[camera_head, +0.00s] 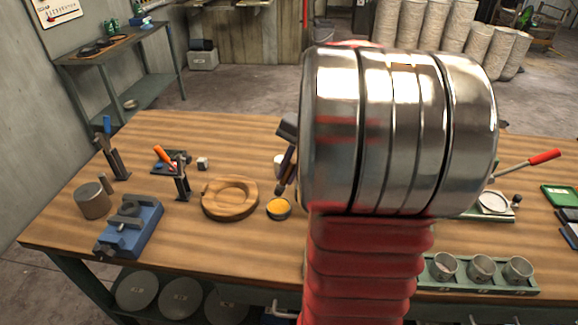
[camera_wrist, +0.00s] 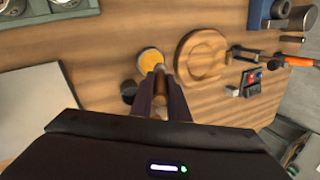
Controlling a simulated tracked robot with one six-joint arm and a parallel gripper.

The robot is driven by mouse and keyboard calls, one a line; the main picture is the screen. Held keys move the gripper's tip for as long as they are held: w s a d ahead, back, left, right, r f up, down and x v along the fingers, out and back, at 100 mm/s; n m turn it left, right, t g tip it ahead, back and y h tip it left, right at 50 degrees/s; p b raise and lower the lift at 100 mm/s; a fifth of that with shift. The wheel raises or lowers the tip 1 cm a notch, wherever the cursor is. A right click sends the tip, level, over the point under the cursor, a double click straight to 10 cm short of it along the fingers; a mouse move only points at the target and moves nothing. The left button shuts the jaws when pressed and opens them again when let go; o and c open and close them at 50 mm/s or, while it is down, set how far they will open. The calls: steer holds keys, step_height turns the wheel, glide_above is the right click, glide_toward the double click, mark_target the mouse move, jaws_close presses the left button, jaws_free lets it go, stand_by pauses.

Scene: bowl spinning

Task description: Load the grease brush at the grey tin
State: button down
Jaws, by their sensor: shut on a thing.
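The grey tin (camera_head: 278,209), small and round with yellow-orange grease inside, stands on the bench right of the wooden ring. It also shows in the wrist view (camera_wrist: 149,60), just beyond my fingertips. My gripper (camera_wrist: 160,84) is shut on the grease brush, which is mostly hidden between the dark fingers. In the head view, the brush's brown lower end (camera_head: 281,188) points down close above the tin, at its back edge. I cannot tell whether it touches the grease. My arm hides the bench to the right of the tin.
A round wooden ring (camera_head: 230,197) lies left of the tin. A blue vise (camera_head: 130,228), a grey cylinder (camera_head: 92,200) and a stand with an orange-handled tool (camera_head: 163,155) are farther left. A rack of cups (camera_head: 480,270) stands at the front right.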

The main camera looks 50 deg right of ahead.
steer(key=shift+f, duration=1.85)
steer(key=shift+f, duration=0.45)
stand_by(0.4)
steer(key=shift+r, duration=0.1)
steer(key=shift+r, duration=3.4)
steer(key=shift+s, duration=0.1)
